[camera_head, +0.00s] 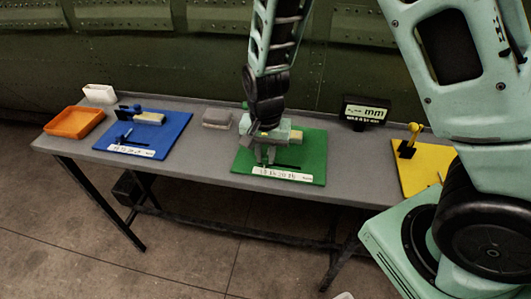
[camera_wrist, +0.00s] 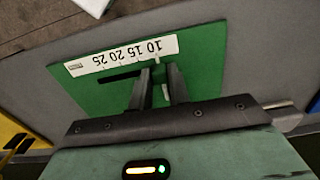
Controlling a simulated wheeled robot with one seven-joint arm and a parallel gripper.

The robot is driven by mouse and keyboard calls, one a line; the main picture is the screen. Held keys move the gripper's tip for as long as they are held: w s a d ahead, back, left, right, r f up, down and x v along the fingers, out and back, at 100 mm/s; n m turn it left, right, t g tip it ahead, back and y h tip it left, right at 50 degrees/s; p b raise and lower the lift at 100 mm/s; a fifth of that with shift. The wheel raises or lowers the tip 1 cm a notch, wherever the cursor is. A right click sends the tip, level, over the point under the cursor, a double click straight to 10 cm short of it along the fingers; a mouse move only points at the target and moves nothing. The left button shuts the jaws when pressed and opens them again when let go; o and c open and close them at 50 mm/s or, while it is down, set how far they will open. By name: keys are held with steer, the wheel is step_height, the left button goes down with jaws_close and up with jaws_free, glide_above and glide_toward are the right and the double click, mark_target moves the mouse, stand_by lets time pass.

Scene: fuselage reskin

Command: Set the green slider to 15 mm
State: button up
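The green board (camera_head: 315,160) lies on the grey table, with a white number scale (camera_head: 283,174) along its front edge. In the wrist view the scale (camera_wrist: 120,54) shows marks from 10 to 25. A dark slot (camera_wrist: 118,77) runs beside it, visible on the left of my fingers. My gripper (camera_head: 265,155) is low over the board, at the left part of the slot in the head view. In the wrist view my gripper (camera_wrist: 158,70) has its fingertips apart, with a small pale pointer (camera_wrist: 157,60) between them at the scale's right end. The slider's grip is mostly hidden.
A black display (camera_head: 366,112) behind the board shows dashes and mm. A blue board (camera_head: 165,135), orange tray (camera_head: 74,123), white box (camera_head: 99,93) and grey block (camera_head: 217,118) stand to the left. A yellow board (camera_head: 425,165) with a yellow-topped lever is at right.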

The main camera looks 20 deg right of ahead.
mark_target(275, 165)
steer(key=shift+s+d, duration=0.7)
steer(key=shift+d, duration=0.35)
jaws_close()
steer(key=o, duration=0.8)
jaws_free()
step_height(275, 165, up, 17)
steer(key=p, duration=0.1)
steer(key=shift+r, duration=0.2)
